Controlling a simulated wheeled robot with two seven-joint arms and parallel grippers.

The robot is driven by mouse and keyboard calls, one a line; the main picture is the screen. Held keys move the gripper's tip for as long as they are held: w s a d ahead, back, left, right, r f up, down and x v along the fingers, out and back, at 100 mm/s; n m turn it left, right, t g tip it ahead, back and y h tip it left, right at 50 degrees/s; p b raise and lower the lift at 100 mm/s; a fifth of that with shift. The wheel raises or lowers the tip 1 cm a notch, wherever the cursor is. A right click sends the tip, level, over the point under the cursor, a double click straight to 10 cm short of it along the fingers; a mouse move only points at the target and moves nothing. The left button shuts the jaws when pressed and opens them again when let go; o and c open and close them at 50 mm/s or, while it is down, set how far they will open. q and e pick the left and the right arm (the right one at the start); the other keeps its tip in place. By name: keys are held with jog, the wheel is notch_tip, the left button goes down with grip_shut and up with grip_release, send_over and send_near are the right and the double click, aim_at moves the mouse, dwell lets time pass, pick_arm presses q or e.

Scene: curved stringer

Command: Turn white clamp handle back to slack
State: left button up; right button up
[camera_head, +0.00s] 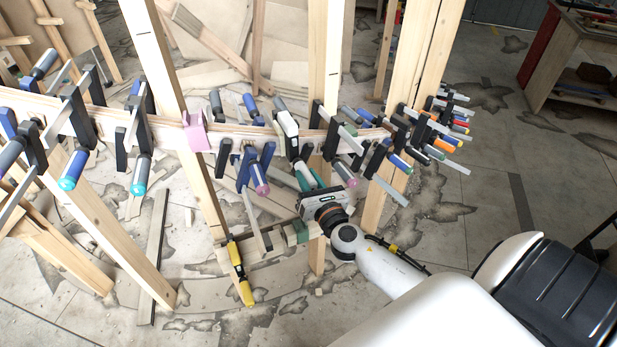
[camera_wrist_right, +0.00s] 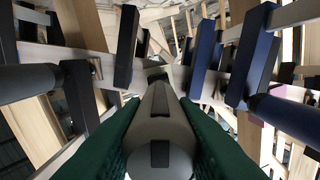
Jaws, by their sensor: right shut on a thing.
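My left gripper is not in view.
Clamps with blue, black and colored handles crowd both sides, including a blue clamp (camera_head: 257,170) close to the left. Wooden posts (camera_head: 325,70) stand behind. A yellow clamp (camera_head: 240,272) hangs on a lower board. Open floor (camera_head: 450,210) lies to the right.

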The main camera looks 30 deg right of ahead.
dwell(0.3)
jog(key=o, duration=1)
jog(key=s+a+b, duration=0.2)
jog(key=s+b, duration=0.2)
jog(key=s, duration=0.7)
jog(key=shift+s, duration=0.4)
jog(key=shift+s+a+b, duration=0.2)
jog(key=shift+s+b, duration=0.3)
jog(key=shift+s, duration=0.35)
jog(key=shift+w, duration=0.1)
